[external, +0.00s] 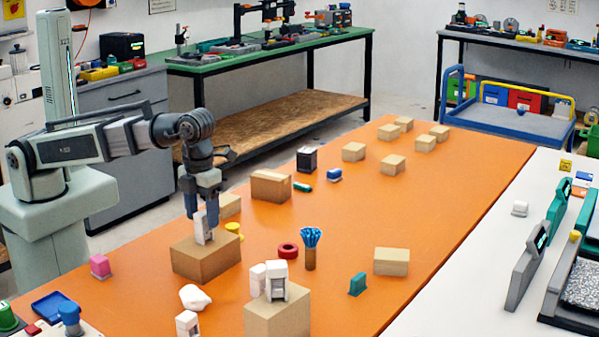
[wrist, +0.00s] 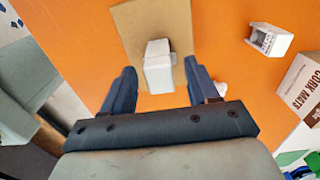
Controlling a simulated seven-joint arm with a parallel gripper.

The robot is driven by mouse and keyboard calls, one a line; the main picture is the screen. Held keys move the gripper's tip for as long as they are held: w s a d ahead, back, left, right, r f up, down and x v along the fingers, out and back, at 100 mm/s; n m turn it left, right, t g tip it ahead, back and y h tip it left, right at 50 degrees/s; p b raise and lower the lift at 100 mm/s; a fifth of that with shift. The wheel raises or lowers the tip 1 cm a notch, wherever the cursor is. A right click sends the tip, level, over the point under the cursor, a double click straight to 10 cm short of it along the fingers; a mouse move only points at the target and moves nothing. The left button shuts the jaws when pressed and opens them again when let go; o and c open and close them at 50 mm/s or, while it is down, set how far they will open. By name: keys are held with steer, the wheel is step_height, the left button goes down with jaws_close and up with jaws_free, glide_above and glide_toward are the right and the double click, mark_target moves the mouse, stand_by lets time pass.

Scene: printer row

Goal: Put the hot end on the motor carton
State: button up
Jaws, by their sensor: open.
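A small white block-like part (external: 202,228), which may be the hot end, stands on a brown carton (external: 190,262). In the wrist view the white part (wrist: 158,68) sits between my fingers, with the carton (wrist: 135,20) around and below it. My gripper (external: 201,222) points down over this carton and is open, one finger on each side of the part. Similar white parts stand on another carton (external: 277,318) at the front and on the table (external: 187,324). I cannot tell which carton is the motor carton.
A carton marked "CORK MATS" (wrist: 308,88) shows at the right of the wrist view.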

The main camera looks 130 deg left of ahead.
mark_target(202, 212)
step_height(202, 212, up, 12)
steer(key=shift+f, duration=0.25)
stand_by(0.3)
